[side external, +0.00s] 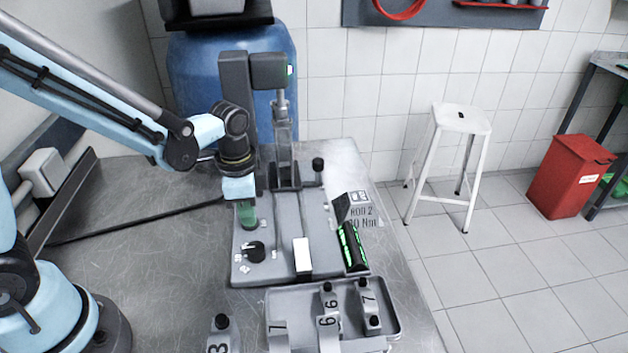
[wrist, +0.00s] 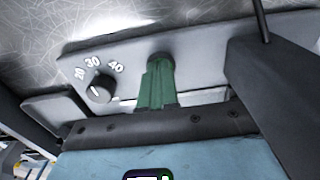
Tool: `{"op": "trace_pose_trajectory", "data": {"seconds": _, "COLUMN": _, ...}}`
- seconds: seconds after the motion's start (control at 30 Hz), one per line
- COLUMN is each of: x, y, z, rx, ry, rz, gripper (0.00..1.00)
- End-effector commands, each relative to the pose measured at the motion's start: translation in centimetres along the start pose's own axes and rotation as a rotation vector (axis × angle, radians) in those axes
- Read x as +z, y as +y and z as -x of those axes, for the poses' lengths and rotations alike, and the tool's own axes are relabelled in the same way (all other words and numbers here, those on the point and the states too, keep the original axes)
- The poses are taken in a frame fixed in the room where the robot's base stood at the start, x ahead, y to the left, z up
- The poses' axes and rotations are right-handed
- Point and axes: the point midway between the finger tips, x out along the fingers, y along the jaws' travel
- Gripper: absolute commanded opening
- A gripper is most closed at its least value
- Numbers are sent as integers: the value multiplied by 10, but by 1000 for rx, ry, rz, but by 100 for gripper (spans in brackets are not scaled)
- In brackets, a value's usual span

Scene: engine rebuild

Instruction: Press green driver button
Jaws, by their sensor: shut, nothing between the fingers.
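My gripper (side external: 247,217) is shut and points down over the left part of a grey fixture plate (side external: 280,225). Its narrow green fingers are together, and they also show in the wrist view (wrist: 156,88). A small dark green round button (wrist: 158,57) appears right at the fingertips, mostly hidden by them. I cannot tell how far it is pushed in. A black dial (side external: 256,251) sits on the plate just in front of the fingertips. In the wrist view the dial (wrist: 98,88) is left of the fingers, with marks 20, 30 and 40.
An upright driver column (side external: 283,130) stands behind my gripper. A tray (side external: 398,325) with numbered caps is in front. A stool (side external: 461,118) and red bin (side external: 570,175) stand right.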

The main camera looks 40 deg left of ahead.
Motion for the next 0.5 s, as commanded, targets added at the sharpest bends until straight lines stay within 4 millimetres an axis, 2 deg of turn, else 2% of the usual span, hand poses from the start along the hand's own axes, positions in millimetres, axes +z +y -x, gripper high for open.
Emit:
{"op": "trace_pose_trajectory", "data": {"seconds": 0.1, "x": 0, "y": -1, "z": -3, "rx": -7, "ry": 9, "rz": 1, "gripper": 0}}
{"op": "trace_pose_trajectory", "data": {"seconds": 0.27, "x": 0, "y": -1, "z": 4, "rx": -7, "ry": 8, "rz": 1, "gripper": 0}}
{"op": "trace_pose_trajectory", "data": {"seconds": 0.5, "x": 0, "y": 0, "z": 36, "rx": -4, "ry": 4, "rz": 1, "gripper": 0}}
